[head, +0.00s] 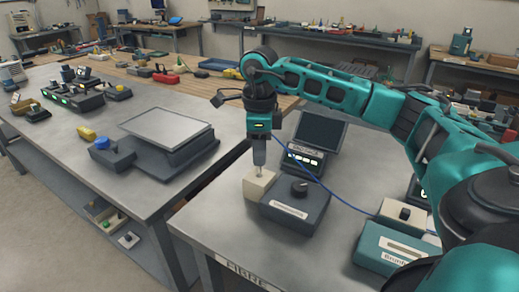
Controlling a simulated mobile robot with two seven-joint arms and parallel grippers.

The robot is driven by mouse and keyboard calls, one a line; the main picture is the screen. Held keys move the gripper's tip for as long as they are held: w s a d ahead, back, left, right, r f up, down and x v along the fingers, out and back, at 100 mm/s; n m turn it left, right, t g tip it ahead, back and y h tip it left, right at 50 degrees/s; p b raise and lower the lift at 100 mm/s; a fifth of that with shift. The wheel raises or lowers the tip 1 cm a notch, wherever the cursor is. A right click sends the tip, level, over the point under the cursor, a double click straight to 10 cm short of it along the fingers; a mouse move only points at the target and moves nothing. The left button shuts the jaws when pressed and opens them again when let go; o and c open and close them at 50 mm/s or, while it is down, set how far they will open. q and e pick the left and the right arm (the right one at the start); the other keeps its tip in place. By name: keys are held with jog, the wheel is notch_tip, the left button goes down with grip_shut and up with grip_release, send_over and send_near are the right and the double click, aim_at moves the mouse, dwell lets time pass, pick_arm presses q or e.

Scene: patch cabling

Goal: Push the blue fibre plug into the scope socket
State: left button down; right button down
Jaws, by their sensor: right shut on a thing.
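My right gripper (259,168) points straight down over the front table, just above a small cream block (257,186). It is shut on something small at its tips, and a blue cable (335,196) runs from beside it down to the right. The held thing appears to be the blue fibre plug, but its body is too small and covered to make out. I cannot tell whether it touches the block. Which opening is the scope socket does not show clearly. My left gripper is out of view.
A dark box with a black knob (298,190) stands right beside the cream block. A cream box with a knob (404,213) and a teal box (388,249) stand at the right. The table (215,222) is bare at front left. A left bench holds a grey-topped device (166,127).

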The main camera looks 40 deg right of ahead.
aim_at(259, 172)
jog(key=shift+f+b, duration=1.35)
jog(key=shift+f, duration=0.75)
jog(key=c, duration=0.9)
grip_release()
notch_tip(259, 172, up, 13)
jog(key=shift+r+p, duration=0.1)
jog(key=shift+p, duration=0.8)
